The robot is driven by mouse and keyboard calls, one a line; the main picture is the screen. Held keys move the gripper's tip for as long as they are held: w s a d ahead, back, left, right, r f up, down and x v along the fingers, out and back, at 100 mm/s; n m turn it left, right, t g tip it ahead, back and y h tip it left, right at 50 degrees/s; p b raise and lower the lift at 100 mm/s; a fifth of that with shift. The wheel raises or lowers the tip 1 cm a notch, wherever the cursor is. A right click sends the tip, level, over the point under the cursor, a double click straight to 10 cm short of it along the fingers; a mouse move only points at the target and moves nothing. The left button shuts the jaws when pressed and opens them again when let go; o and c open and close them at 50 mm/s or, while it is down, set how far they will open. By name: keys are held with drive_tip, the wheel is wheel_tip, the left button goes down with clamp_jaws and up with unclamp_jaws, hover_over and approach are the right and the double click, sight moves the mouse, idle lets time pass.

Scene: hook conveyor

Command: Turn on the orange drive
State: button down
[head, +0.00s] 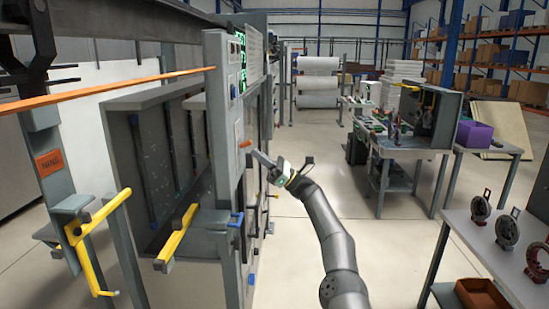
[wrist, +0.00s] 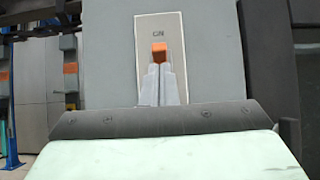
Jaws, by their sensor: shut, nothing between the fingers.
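The orange drive switch (head: 245,143) is a small orange lever on the grey control post (head: 222,130). In the wrist view the orange lever (wrist: 159,50) sits on a pale plate (wrist: 147,62), just under its "ON" lettering. My gripper (head: 255,153) is at the post, close to the lever. In the wrist view the fingers of my gripper (wrist: 160,70) are shut together, with their tips at the lower edge of the lever. Nothing is held. I cannot tell whether the tips touch the lever, and its lower part is hidden behind them.
A green-lit display (head: 240,65) is higher on the post, and a blue handle (head: 236,219) is lower. A workbench (head: 410,145) and a table with dark round parts (head: 490,250) stand right. Floor between is clear.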

drive_tip(key=d+r, duration=0.1)
drive_tip(key=d, duration=0.8)
drive_tip(key=shift+s+d+r, duration=0.35)
drive_tip(key=shift+s+d, duration=0.05)
